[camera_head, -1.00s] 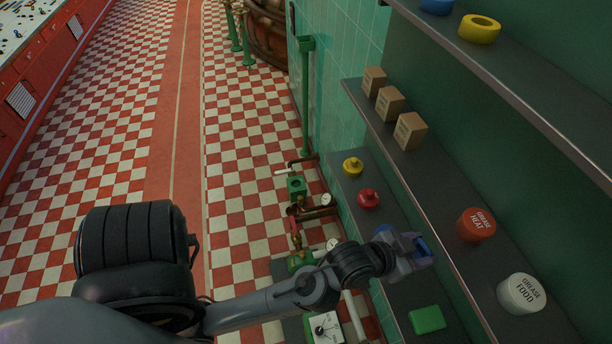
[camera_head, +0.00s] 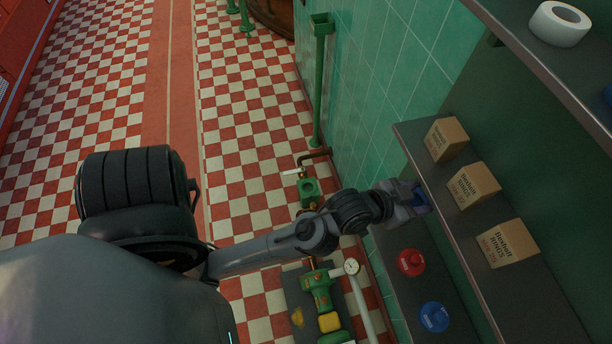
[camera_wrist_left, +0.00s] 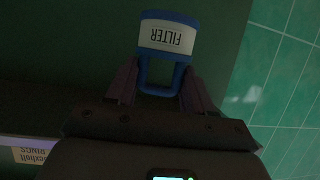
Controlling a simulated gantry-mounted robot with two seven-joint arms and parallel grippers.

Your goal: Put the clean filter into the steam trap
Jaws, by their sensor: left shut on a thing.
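My left gripper (camera_head: 412,200) is shut on the filter (camera_wrist_left: 167,38), beside the front edge of the shelf with the boxes. In the left wrist view the filter has a blue body, a white label reading FILTER, upside down in that view, and a blue loop handle (camera_wrist_left: 165,90) between the fingers. A green fitting with a dark square opening (camera_head: 308,187), which looks like the steam trap, stands on pipework to the gripper's left. My right gripper is not in view.
Bexholl Rings boxes (camera_head: 473,185) stand on the middle shelf. Red (camera_head: 411,262) and blue (camera_head: 434,317) knob-like items sit on the shelf below. A green valve (camera_head: 318,290) and gauge (camera_head: 352,267) are lower on the pipework. The checkered floor is open at left.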

